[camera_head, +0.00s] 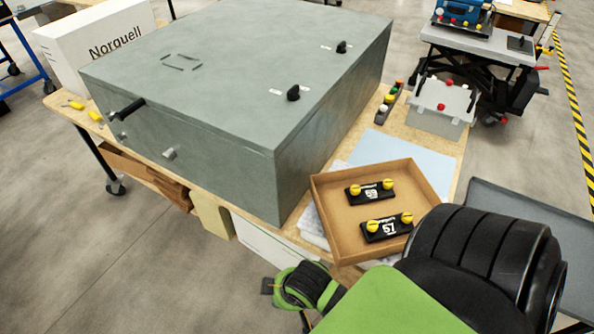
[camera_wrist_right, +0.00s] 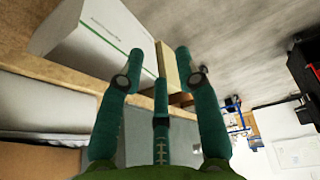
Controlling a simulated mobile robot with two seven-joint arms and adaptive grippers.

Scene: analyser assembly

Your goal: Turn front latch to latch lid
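The large grey analyser case (camera_head: 215,145) stands on the wooden table, its flat lid (camera_head: 230,60) seated down. Two small black latches sit near the lid's right edge: a nearer one (camera_head: 293,93) and a farther one (camera_head: 341,47), each beside a white label. A black handle (camera_head: 131,109) and a silver knob (camera_head: 170,153) are on the side face. My right gripper (camera_wrist_right: 161,72) is open with nothing between its teal fingers in the right wrist view; it is below the table edge, away from the latches. My left gripper is not in view.
A cardboard tray (camera_head: 350,243) with two black yellow-knobbed parts lies right of the case. A white box (camera_head: 270,243) and beige block (camera_head: 212,215) are below the table edge; they also fill the wrist view. A "Norquell" box (camera_head: 95,42) stands at the left.

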